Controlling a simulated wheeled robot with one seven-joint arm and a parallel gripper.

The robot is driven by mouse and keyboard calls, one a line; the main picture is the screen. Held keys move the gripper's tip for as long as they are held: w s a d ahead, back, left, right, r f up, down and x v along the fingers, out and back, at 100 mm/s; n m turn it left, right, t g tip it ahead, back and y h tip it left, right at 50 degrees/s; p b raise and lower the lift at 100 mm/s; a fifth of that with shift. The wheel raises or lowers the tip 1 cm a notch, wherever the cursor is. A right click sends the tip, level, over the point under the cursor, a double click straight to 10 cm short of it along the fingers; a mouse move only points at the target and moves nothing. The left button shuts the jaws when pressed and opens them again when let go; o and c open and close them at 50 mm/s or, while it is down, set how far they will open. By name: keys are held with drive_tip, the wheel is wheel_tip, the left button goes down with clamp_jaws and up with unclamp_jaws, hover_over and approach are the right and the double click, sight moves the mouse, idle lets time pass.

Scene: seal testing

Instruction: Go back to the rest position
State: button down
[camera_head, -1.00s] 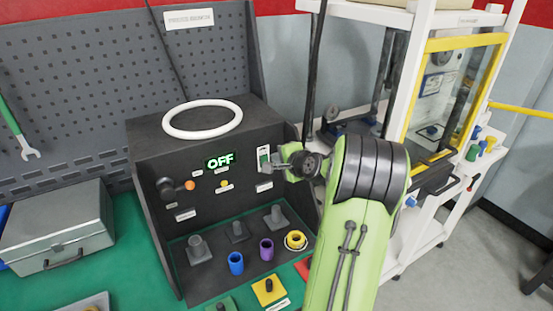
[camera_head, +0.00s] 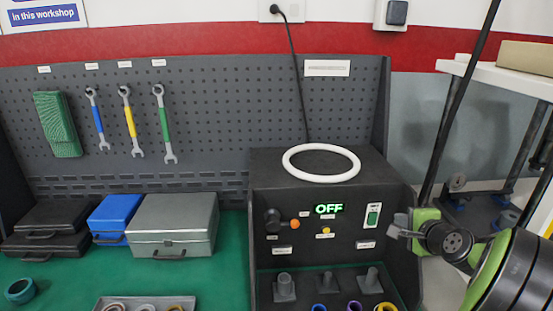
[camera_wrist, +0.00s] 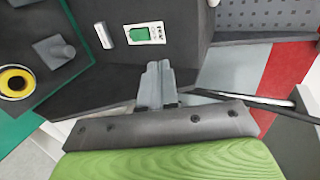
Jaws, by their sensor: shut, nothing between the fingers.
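My gripper (camera_head: 402,226) is at the right of the dark test box (camera_head: 262,205) in the head view, just right of the green switch (camera_head: 372,216) on its front panel. In the wrist view my gripper (camera_wrist: 158,72) is shut and empty, its fingers together below the green switch (camera_wrist: 144,31). In the head view a gap to the switch shows, but the depth between them is hard to tell. The display (camera_head: 329,209) reads OFF in green. A white ring (camera_head: 321,163) lies on top of the box.
Grey pegs (camera_head: 284,287) stand on the box's lower shelf, with coloured rings in front. A silver case (camera_head: 173,225) and a blue case (camera_head: 115,218) stand on the green bench at left. A pegboard (camera_head: 210,120) with wrenches is behind.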

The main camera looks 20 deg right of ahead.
drive_tip(key=a+r+n+g+y, duration=0.3)
drive_tip(key=a+n, duration=0.8)
drive_tip(key=a, duration=1.2)
drive_tip(key=s+a+f+n+g, duration=0.1)
drive_tip(key=s+a+n+g, duration=0.1)
drive_tip(key=s+a+n, duration=0.3)
drive_tip(key=s+a+f+n+g, duration=0.1)
drive_tip(key=s+a+n, duration=0.4)
drive_tip(key=s, duration=0.8)
drive_tip(key=shift+a+f+g+y+p, duration=0.35)
drive_tip(key=shift+a+g+y, duration=0.05)
drive_tip(key=shift+a, duration=0.15)
drive_tip(key=shift+s, duration=0.15)
